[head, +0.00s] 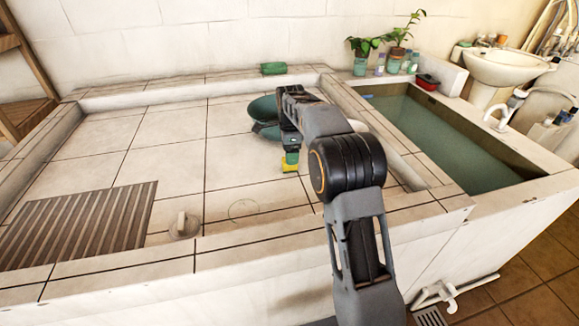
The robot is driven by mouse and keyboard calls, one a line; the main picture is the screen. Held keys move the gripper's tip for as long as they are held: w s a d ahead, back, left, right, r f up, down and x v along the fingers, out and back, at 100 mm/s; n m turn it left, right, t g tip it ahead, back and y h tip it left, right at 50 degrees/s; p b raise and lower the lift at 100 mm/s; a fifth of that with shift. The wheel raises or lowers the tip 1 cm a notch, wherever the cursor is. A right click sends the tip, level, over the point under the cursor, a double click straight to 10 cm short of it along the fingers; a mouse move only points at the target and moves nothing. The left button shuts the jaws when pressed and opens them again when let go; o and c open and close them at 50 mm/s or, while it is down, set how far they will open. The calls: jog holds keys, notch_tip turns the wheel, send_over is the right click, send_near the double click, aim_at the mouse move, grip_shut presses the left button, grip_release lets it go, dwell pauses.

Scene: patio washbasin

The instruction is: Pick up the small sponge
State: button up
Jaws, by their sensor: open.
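A small yellow sponge (290,168) is at the lower end of my arm, near the middle of the tiled top. My gripper (291,156) points down right above it and is open. A green part shows between the gripper and the yellow; I cannot tell whether it belongs to the sponge. I cannot tell whether the fingers are around the sponge or just over it, as they are small and partly hidden in this view. A dark green bowl (262,108) stands behind my gripper, partly covered by my arm.
A green block-like item (273,68) lies on the back ledge. A ribbed grey board (80,225) and a round stopper-like knob (184,228) are at the front left. A water-filled basin (440,135) is at the right. Potted plants (362,58) stand at the back. Tiles at left are clear.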

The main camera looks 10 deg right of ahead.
aim_at(286, 168)
notch_tip(286, 168, down, 4)
jog(key=shift+a+f+b, duration=0.1)
jog(key=shift+f+b, duration=0.05)
jog(key=shift+b, duration=0.55)
jog(key=shift+c, duration=0.4)
jog(key=c, duration=0.9)
